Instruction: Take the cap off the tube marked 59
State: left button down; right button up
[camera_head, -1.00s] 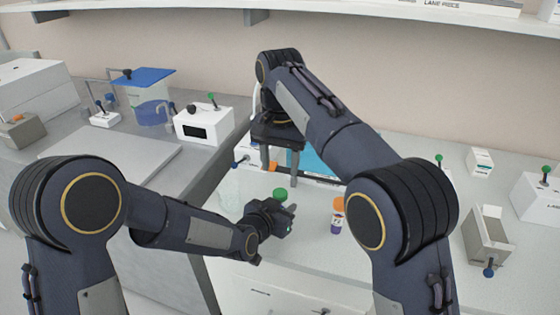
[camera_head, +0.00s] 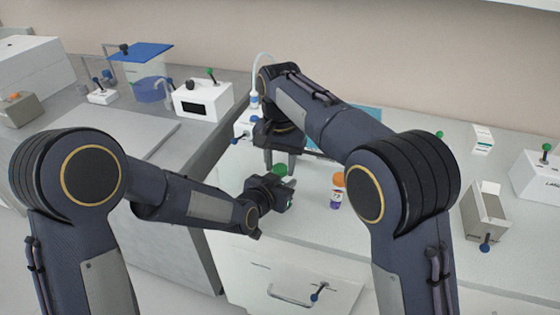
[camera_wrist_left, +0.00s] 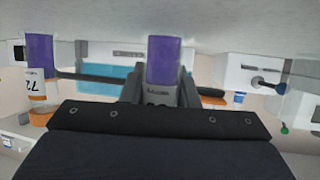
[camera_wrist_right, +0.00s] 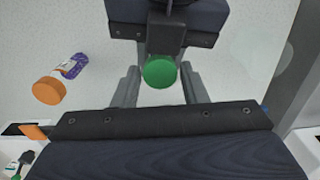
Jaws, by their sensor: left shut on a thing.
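My left gripper (camera_head: 286,193) is shut on a tube with a green cap (camera_head: 280,170). In the left wrist view the tube's purple end (camera_wrist_left: 163,60) shows between the fingers; its label is partly hidden and I cannot read the number. My right gripper (camera_wrist_right: 160,88) is open above this tube, with its fingers on either side of the green cap (camera_wrist_right: 160,72) and a gap to each. A second tube (camera_head: 336,197) with an orange cap stands to the right; its label reads 72 in the left wrist view (camera_wrist_left: 37,90).
A white device (camera_head: 203,100) stands on the left counter.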

jog(key=c, duration=0.7)
jog(key=n, duration=0.3)
jog(key=o, duration=1.1)
jog(key=shift+c, duration=0.2)
